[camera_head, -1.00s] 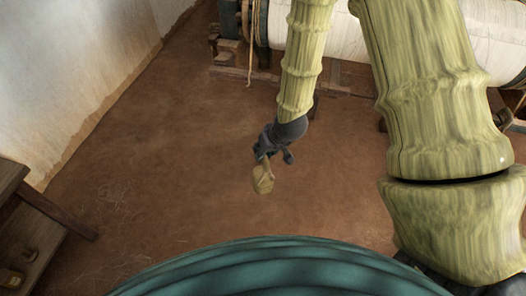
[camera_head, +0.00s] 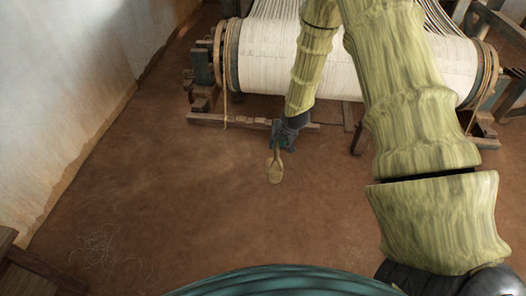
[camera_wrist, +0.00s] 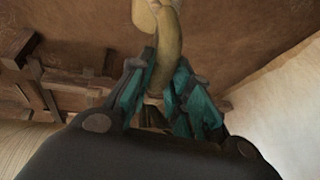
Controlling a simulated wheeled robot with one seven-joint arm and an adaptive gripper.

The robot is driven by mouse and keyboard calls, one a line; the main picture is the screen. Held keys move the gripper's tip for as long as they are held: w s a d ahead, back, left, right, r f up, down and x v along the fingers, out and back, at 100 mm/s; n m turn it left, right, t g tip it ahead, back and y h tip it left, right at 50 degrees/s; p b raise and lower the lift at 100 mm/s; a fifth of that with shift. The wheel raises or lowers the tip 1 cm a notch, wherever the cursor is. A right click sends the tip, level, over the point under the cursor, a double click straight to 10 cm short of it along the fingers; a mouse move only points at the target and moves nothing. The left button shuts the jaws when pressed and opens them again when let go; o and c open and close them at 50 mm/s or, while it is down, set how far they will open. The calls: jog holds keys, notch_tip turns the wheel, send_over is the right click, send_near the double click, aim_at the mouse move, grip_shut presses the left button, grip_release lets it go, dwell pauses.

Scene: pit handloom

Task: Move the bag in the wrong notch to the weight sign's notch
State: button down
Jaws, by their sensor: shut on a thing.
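A small tan bag (camera_head: 274,171) hangs from my gripper (camera_head: 279,150), above the brown earth floor in the head view. In the wrist view my gripper (camera_wrist: 160,92) has its teal fingers closed on the bag's narrow neck, and the bag (camera_wrist: 166,22) runs up past the top edge of the picture. No notch and no weight sign can be made out in either view.
The loom's large roller (camera_head: 268,58), wound with white warp, stands on a wooden frame at the back. A rope (camera_head: 226,85) hangs at its left end. A pale wall (camera_head: 75,85) runs along the left. Wooden furniture (camera_head: 38,268) shows at the lower left. The middle floor is clear.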

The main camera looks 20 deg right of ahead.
jog(key=w+d+r+m+h+p, duration=0.1)
jog(key=w+d+r+m+p, duration=0.15)
jog(key=d, duration=0.65)
jog(key=s+a+r+p, duration=0.1)
jog(key=s+a, duration=0.4)
jog(key=s, duration=0.3)
jog(key=shift+s, duration=0.35)
dwell(0.6)
jog(key=shift+a+r+n, duration=0.1)
jog(key=shift+n, duration=0.15)
jog(key=shift+a, duration=0.15)
dwell(0.4)
